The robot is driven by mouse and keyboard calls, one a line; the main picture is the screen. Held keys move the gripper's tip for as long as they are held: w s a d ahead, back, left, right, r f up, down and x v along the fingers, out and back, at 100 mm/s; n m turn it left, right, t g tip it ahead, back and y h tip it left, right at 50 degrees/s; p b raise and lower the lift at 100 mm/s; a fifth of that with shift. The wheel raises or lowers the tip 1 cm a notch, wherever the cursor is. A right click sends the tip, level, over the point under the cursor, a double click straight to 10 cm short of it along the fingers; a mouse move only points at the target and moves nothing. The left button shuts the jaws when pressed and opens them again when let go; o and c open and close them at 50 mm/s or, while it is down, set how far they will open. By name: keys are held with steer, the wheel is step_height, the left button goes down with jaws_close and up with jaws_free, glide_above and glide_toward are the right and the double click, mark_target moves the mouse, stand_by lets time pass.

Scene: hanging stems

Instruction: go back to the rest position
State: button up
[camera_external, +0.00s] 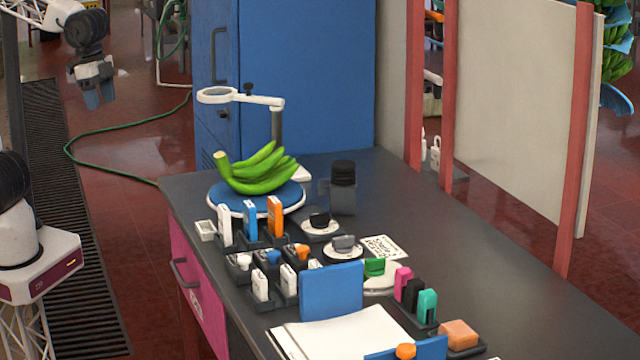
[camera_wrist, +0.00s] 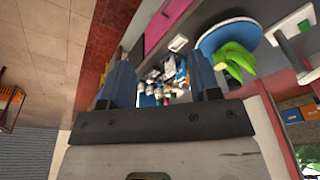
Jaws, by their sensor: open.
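My gripper (camera_external: 98,97) hangs at the upper left of the external view, above the floor and well to the left of the bench. Its blue fingers point down. In the wrist view my gripper (camera_wrist: 160,85) shows two blue fingers spread apart with nothing between them. The green banana bunch (camera_external: 257,172) rests on a round blue plate (camera_external: 285,207) at the far left end of the bench. The wrist view also shows the bananas (camera_wrist: 236,58) on the blue plate (camera_wrist: 215,38), to the right of my gripper.
The dark bench (camera_external: 430,235) holds several small tools and blocks in trays. A ring magnifier stand (camera_external: 262,101) rises behind the bananas. A blue cabinet (camera_external: 300,80) stands behind the bench. A green hose (camera_external: 110,170) lies on the floor. The air around my gripper is clear.

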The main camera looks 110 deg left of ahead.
steer(key=s+d+f, duration=0.4)
steer(key=s+d, duration=0.1)
steer(key=s, duration=0.4)
steer(key=shift+d+f+t, duration=0.3)
steer(key=shift+d+f, duration=0.1)
stand_by(1.7)
